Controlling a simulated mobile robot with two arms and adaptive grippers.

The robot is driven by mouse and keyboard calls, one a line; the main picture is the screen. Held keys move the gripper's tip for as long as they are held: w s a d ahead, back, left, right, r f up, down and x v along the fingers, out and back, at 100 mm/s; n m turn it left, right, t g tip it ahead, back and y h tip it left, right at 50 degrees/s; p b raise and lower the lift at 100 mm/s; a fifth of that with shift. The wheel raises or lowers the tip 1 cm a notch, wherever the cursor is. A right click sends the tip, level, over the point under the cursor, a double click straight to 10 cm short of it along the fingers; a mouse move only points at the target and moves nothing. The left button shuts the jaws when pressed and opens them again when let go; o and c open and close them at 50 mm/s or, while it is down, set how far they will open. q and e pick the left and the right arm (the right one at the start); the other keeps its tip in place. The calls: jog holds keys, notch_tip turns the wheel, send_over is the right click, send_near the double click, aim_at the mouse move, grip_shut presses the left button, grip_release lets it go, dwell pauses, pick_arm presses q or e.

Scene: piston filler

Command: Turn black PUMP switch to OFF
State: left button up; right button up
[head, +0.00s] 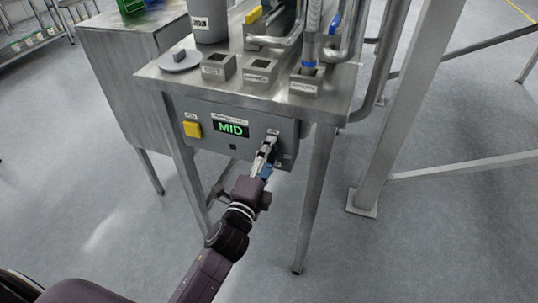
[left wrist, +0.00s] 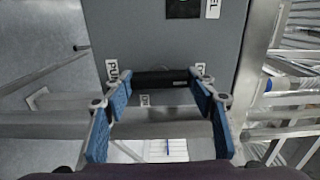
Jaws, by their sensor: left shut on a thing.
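The grey control panel (head: 213,145) hangs under the front of a steel table. My left gripper (head: 268,147) reaches up to the panel's right part, below a small white label. In the left wrist view, the black PUMP switch (left wrist: 160,79) is a dark bar lying across the picture between the two blue-padded fingers (left wrist: 159,88). The fingers are shut on its ends. A partly covered label beside the left finger starts with "PU". In the head view my gripper hides most of the switch. My right gripper is in neither view.
A green MID display (head: 231,129) and a yellow button (head: 192,129) sit left of my gripper on the panel. Several open square holders (head: 260,72) and pipes stand on the steel table (head: 175,87). The floor in front is clear.

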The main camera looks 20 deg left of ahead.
pick_arm(q)
jog(key=o, duration=1.2)
jog(key=shift+c, duration=0.2)
jog(key=shift+s, duration=0.1)
jog(key=s, duration=1.2)
jog(key=shift+a, duration=0.25)
jog(key=shift+w, duration=0.1)
jog(key=s+d+f+n+g, duration=0.1)
jog(key=s+f+n+g, duration=0.15)
jog(key=f, duration=1.05)
jog(key=s+f+n+g, duration=0.2)
jog(key=s+f+g, duration=0.15)
jog(key=f, duration=0.85)
jog(key=s+d+f+n+g, duration=0.1)
jog(key=s+f+n+g, duration=0.2)
jog(key=f, duration=1)
jog(key=s+a+f+n+g, duration=0.2)
jog(key=s+f, duration=0.4)
jog(key=s, duration=0.4)
jog(key=s+a+f+n+g, duration=0.3)
jog(key=s+f, duration=0.4)
jog(key=s, duration=0.2)
jog(key=s+a+f+n+g, duration=0.3)
jog(key=s+f, duration=0.4)
jog(key=s, duration=0.3)
jog(key=shift+s+f+y, duration=0.25)
jog(key=shift+s+y, duration=0.05)
